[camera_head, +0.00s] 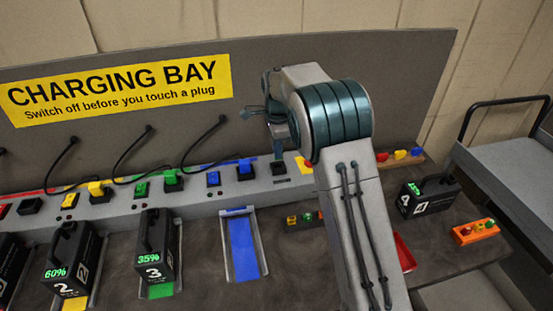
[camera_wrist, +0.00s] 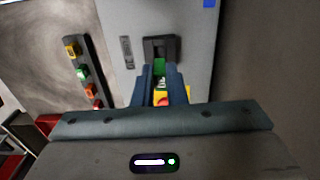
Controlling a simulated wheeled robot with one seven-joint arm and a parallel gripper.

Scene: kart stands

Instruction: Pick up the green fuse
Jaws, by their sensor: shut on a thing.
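My gripper (camera_wrist: 160,76) is shut on a small green piece, which looks like the green fuse (camera_wrist: 160,66), held between its blue fingertips. The fingertips are at a black holder (camera_wrist: 161,42) on the grey panel; I cannot tell whether the fuse touches it. In the head view my gripper (camera_head: 279,150) is over the charging bench, right of the blue plug, and the fuse is hidden there. A dark rack (camera_wrist: 100,60) at left in the wrist view holds several coloured pieces, one of them green (camera_wrist: 81,72).
Black battery packs (camera_head: 155,245) stand in the bays at left, and one (camera_head: 427,197) stands at right. An orange tray (camera_head: 476,236) with small pieces is at the right. A red bin (camera_head: 403,253) is partly hidden by my arm. The blue bay (camera_head: 243,250) is empty.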

